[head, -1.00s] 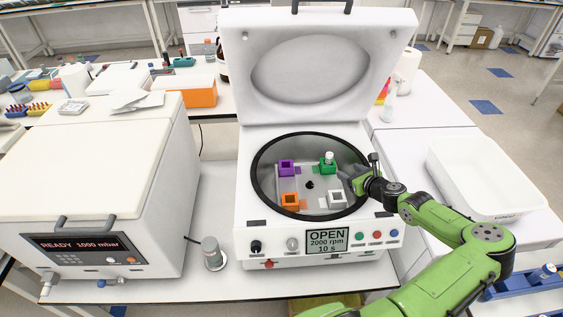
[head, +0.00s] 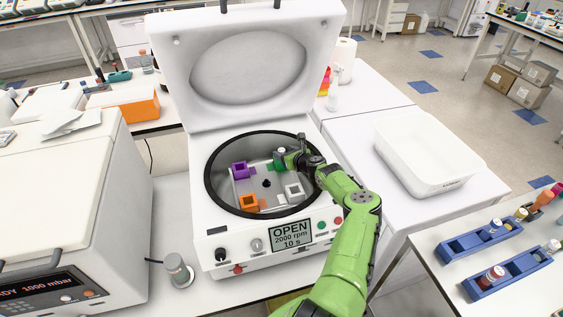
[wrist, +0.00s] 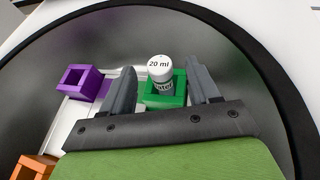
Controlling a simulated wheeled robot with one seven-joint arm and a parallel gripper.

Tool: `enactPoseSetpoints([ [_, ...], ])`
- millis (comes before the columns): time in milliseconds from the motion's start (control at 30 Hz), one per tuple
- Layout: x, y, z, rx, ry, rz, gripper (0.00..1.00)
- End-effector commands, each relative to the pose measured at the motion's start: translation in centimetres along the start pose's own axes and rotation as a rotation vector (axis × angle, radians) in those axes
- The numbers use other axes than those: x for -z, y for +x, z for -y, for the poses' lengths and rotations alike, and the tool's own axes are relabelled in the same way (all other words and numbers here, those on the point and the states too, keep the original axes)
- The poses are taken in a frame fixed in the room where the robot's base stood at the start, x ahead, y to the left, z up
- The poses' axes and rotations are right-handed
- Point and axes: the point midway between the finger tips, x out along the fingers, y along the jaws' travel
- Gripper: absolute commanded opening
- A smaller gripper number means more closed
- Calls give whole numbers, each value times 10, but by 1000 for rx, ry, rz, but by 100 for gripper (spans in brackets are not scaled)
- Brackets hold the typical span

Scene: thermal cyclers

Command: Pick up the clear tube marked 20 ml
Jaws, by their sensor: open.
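The tube marked 20 ml (wrist: 160,70) stands in the green holder (wrist: 165,98) inside the open centrifuge (head: 245,240). Its white cap reads "20 ml", and the label below is partly legible. In the head view the tube's cap (head: 281,151) shows beside my gripper. My gripper (wrist: 161,78) is open, with one finger on each side of the tube and its green holder. I see a gap on both sides, so the fingers do not appear to touch the tube. The tube's lower part is hidden in the holder.
The rotor also carries a purple holder (head: 240,170), an orange holder (head: 249,203) and a white holder (head: 294,191), with no tubes visible in them. The dark bowl rim (head: 207,185) surrounds them. The raised lid (head: 250,110) stands behind. A white tray (head: 430,175) is at right.

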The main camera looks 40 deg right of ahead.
Motion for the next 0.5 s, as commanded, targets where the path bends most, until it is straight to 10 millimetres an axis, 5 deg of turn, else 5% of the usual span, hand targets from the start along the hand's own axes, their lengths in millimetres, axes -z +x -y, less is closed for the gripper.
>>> enactPoseSetpoints([
  [367, 0, 14, 0, 1, 1, 1, 61],
  [500, 0, 14, 0, 1, 0, 1, 41],
])
